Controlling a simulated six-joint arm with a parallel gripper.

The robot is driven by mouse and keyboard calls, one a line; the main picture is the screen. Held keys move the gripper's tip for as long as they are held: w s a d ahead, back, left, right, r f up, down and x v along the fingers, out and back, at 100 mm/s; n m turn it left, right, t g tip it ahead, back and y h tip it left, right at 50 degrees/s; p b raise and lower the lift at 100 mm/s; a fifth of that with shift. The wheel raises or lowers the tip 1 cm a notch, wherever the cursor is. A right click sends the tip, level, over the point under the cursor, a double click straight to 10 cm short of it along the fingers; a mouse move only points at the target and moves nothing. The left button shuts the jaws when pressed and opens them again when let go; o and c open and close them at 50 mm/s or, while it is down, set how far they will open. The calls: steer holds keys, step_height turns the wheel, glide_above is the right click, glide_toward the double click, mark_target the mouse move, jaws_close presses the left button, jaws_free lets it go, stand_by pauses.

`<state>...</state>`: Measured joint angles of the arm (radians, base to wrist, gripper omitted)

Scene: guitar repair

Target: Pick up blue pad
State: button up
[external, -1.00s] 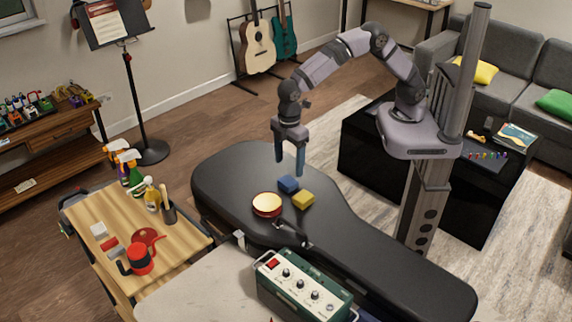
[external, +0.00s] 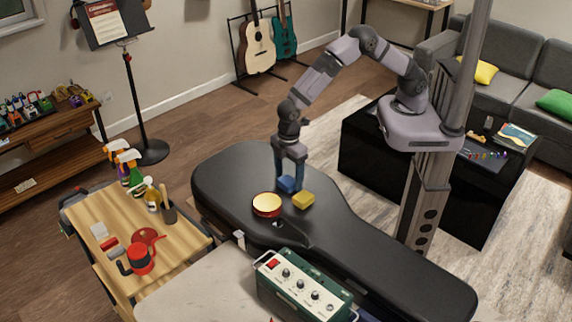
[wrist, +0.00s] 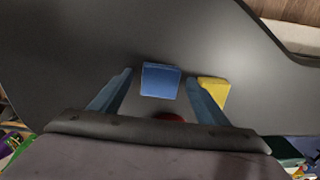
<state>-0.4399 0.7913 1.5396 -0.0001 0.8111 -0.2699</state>
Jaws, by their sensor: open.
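The blue pad (wrist: 160,80) lies flat on the black guitar case (external: 360,240). In the external view the blue pad (external: 287,185) shows between the fingers of my gripper (external: 288,186), partly hidden by them. My gripper is open, with its fingers low over the case on either side of the pad. In the wrist view the pad lies between and slightly beyond the fingertips of my gripper (wrist: 158,78), with a gap to each finger. I cannot tell whether the fingertips touch the case.
A yellow pad (external: 303,200) lies close beside the right finger; it also shows in the wrist view (wrist: 215,90). A round red-rimmed tin (external: 267,205) stands nearby on the case. A green amplifier box (external: 305,286) is in front. The case's far left end is clear.

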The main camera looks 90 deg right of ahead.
mark_target(289, 180)
steer(key=shift+f, duration=0.35)
steer(key=c, duration=1.1)
steer(key=shift+r, duration=0.1)
step_height(289, 180, up, 10)
steer(key=b, duration=0.3)
steer(key=shift+o, duration=0.3)
